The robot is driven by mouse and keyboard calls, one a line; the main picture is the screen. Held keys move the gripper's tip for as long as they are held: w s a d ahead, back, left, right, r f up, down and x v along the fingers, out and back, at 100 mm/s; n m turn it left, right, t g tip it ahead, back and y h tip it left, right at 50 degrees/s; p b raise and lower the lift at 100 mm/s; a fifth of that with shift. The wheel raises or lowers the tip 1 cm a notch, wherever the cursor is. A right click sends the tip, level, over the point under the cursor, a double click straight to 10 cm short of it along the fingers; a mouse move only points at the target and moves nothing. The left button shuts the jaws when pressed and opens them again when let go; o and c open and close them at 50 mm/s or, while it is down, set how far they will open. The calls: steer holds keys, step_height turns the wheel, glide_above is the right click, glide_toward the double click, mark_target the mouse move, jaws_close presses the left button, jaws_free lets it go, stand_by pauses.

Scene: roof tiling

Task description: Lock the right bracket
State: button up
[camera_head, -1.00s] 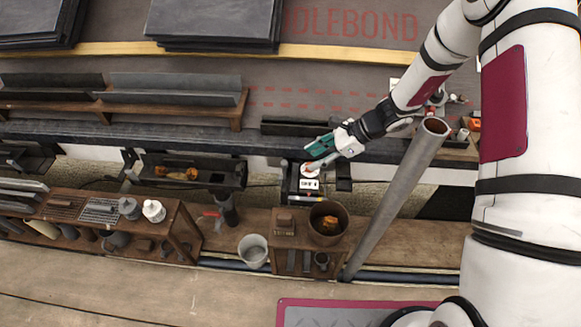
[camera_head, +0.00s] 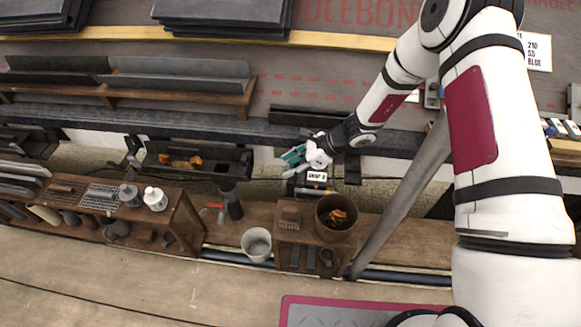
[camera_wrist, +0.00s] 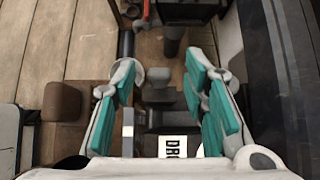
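My gripper (camera_head: 305,163) is over the gap in the gutter line, right of the gutter piece (camera_head: 205,160) that holds orange-brown debris. In the wrist view its two teal-padded fingers (camera_wrist: 165,95) stand well apart. A dark grey bracket-like part (camera_wrist: 160,98) lies between and beyond the fingers; I cannot tell whether they touch it. A white label (camera_wrist: 178,146) with black letters, partly cut off, sits close below it. The label also shows in the head view (camera_head: 316,176) beneath the gripper. Much of the bracket is hidden by my gripper in the head view, and its lock state cannot be told.
A wooden stand (camera_head: 289,228) with a brown bucket (camera_head: 336,217) is just in front. A white bucket (camera_head: 256,244) and a tool bench (camera_head: 100,204) are to the left. A long grey pipe (camera_head: 405,196) leans at the right. Dark slates (camera_head: 222,12) lie on the roof above.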

steer(key=shift+a+f, duration=0.15)
jaws_close()
steer(key=shift+a, duration=0.1)
